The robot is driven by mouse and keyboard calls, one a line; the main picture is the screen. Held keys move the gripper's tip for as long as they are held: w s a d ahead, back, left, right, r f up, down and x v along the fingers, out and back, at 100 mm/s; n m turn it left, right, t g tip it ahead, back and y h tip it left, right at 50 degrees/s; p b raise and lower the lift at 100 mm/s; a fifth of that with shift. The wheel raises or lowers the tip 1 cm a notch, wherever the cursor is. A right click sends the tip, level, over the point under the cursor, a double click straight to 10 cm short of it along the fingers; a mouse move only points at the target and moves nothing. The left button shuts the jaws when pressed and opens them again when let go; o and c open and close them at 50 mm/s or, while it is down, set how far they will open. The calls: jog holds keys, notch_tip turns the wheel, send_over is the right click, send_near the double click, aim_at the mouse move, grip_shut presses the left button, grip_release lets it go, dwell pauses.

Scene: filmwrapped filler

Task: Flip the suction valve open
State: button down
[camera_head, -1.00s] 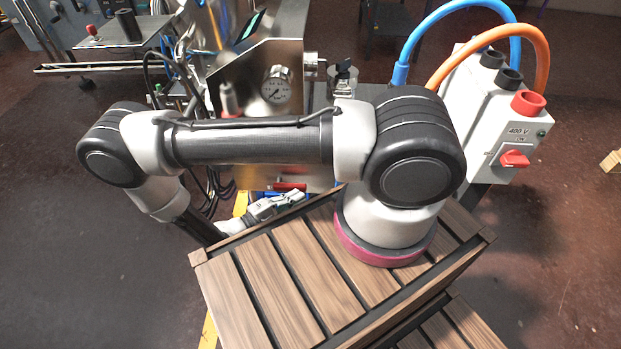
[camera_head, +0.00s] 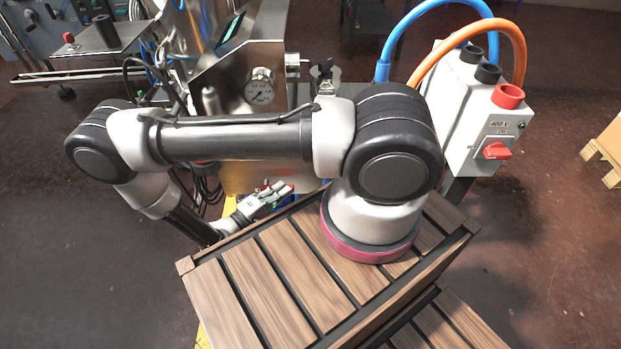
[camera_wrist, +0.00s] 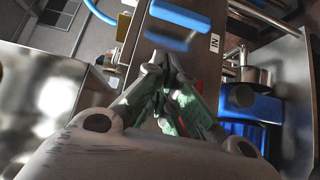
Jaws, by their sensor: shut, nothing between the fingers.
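My gripper (camera_head: 280,190) shows low in front of the steel machine (camera_head: 255,135) in the head view, partly behind my arm. In the wrist view my gripper (camera_wrist: 165,68) has its fingers together and empty. A blue bar (camera_wrist: 180,14) lies beyond the fingertips, close to a label reading "IN" (camera_wrist: 214,43). A small red part (camera_wrist: 199,86) shows just behind the right finger, mostly hidden. I cannot tell for certain which of these parts is the suction valve, or whether the fingers touch anything.
A grey switch box (camera_head: 480,125) with a red knob and blue and orange cables stands at right. In the wrist view a blue body (camera_wrist: 250,110) and a metal plate (camera_wrist: 298,110) are at right. A pallet (camera_head: 606,155) stands at far right.

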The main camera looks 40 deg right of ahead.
jog(key=shift+s+d, duration=0.15)
jog(key=shift+d, duration=1.55)
jog(key=shift+s+d, duration=0.2)
jog(key=shift+d, duration=1.55)
jog(key=shift+s+d, duration=0.15)
jog(key=shift+d, duration=1.55)
